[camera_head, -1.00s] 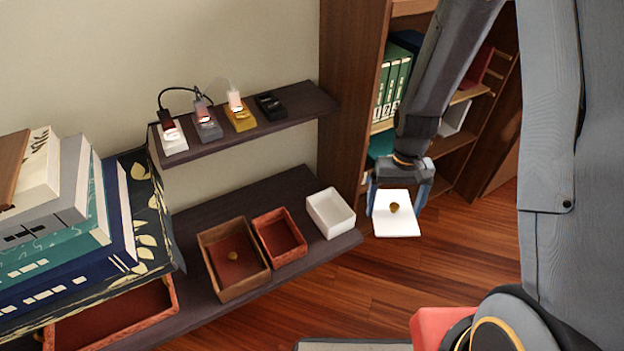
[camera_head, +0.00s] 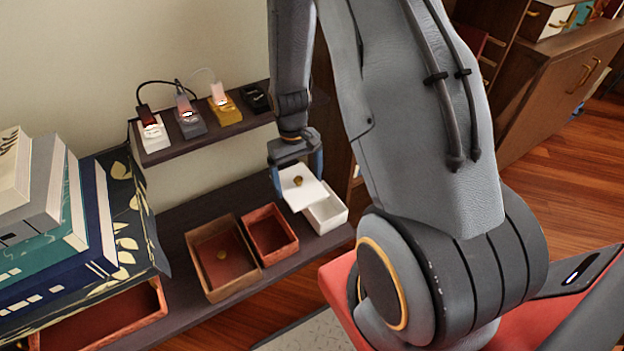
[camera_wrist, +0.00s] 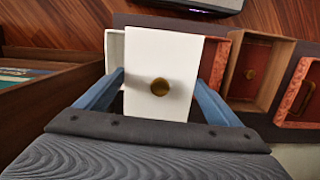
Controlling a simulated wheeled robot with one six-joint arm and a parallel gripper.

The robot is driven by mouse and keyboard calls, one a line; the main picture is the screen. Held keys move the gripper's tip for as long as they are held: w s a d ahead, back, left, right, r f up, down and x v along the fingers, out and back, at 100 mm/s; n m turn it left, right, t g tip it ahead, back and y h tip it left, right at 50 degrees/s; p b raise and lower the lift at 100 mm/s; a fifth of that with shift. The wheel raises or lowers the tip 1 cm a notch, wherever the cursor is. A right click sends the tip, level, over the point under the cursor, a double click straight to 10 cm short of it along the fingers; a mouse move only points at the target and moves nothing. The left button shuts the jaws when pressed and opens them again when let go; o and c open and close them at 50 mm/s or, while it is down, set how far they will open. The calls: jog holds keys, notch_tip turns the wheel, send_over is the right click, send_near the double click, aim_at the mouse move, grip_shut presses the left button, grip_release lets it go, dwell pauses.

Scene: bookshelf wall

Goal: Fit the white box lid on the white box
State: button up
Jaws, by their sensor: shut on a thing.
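The white box lid (camera_head: 305,193) is a flat white panel with a round brass knob. My gripper (camera_head: 297,184) is shut on it, with a blue finger at each side edge. The lid also shows in the wrist view (camera_wrist: 161,55), between the two fingers. The white box (camera_head: 328,212) is open-topped and stands at the right end of the low dark shelf. In the head view the lid overlaps the box's upper left part and hides some of its opening. In the wrist view a strip of the box (camera_wrist: 115,50) shows left of the lid. I cannot tell whether lid and box touch.
A red box (camera_head: 270,234) and a larger brown box (camera_head: 221,262), with a brass-knobbed panel inside, stand left of the white box on the low shelf (camera_head: 180,285). An upper shelf (camera_head: 205,133) holds several small devices. Stacked books (camera_head: 60,230) stand at the left.

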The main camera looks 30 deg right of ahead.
jog(key=d+f+b, duration=0.1)
jog(key=d+f, duration=0.2)
jog(key=d, duration=0.5)
jog(key=shift+f, duration=0.35)
jog(key=shift+s, duration=0.1)
notch_tip(320, 180, down, 6)
jog(key=shift+r+b, duration=0.1)
jog(key=shift+b, duration=1.15)
jog(key=shift+p, duration=0.65)
dwell(0.6)
jog(key=shift+f+b, duration=0.5)
jog(key=shift+f, duration=0.55)
